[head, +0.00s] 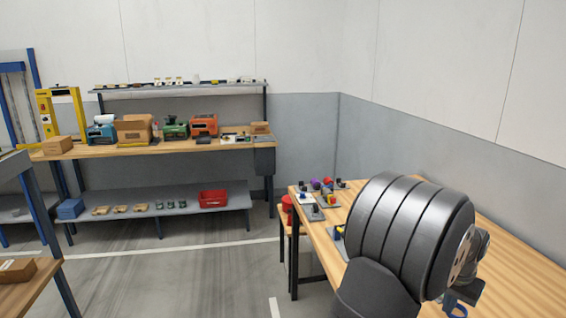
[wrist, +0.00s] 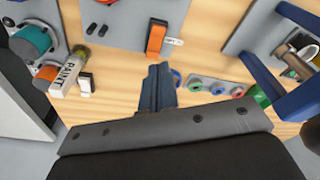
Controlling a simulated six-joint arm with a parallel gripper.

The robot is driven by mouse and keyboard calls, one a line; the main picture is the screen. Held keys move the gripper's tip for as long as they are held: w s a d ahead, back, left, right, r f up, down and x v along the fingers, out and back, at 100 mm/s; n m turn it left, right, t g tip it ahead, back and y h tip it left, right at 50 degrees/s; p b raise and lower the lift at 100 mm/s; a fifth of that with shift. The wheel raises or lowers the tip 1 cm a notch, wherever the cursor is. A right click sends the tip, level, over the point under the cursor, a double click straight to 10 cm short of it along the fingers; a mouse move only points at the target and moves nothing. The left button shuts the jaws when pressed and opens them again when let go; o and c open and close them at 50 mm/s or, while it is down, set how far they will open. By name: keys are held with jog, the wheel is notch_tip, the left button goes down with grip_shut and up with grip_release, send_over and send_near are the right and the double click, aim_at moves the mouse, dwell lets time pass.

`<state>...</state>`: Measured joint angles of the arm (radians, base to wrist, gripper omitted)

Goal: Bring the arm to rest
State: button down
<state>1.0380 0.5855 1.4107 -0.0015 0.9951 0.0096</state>
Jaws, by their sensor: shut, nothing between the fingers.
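My gripper (wrist: 157,88) shows in the wrist view as two dark blue fingers pressed together in the lower middle. Nothing is between them. They point over a wooden bench top (wrist: 215,62). An orange and dark block (wrist: 156,37) on a grey panel lies just beyond the fingertips. In the head view, my dark, ribbed arm link fills the right foreground over the right bench (head: 520,262). It hides part of that bench, and I cannot make out the fingers there.
A white bottle marked PAINT (wrist: 70,76) lies left of the fingers. A grey strip with coloured rings (wrist: 215,87) and a blue frame (wrist: 262,75) are at right. The back bench (head: 180,146) holds machines and boxes. Open floor (head: 170,270) lies between benches.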

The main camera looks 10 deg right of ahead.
jog(key=s+r+m+t, duration=0.3)
jog(key=s+r+m, duration=0.3)
jog(key=r, duration=0.6)
jog(key=shift+s+d+y, duration=0.2)
jog(key=shift+s+y, duration=0.2)
jog(key=shift+s, duration=0.55)
jog(key=shift+r, duration=0.15)
jog(key=w+f+n+g, duration=0.1)
jog(key=w+f+n, duration=0.1)
jog(key=f, duration=0.2)
jog(key=w+f+n+g, duration=0.1)
jog(key=w+f+n, duration=0.1)
jog(key=w+f, duration=0.1)
jog(key=w+f+n+g, duration=0.1)
jog(key=w+f+n, duration=0.1)
jog(key=f, duration=0.4)
jog(key=shift+w+a+f+h, duration=0.1)
jog(key=shift+w+a+h, duration=0.15)
jog(key=shift+w, duration=0.2)
jog(key=shift+f, duration=0.7)
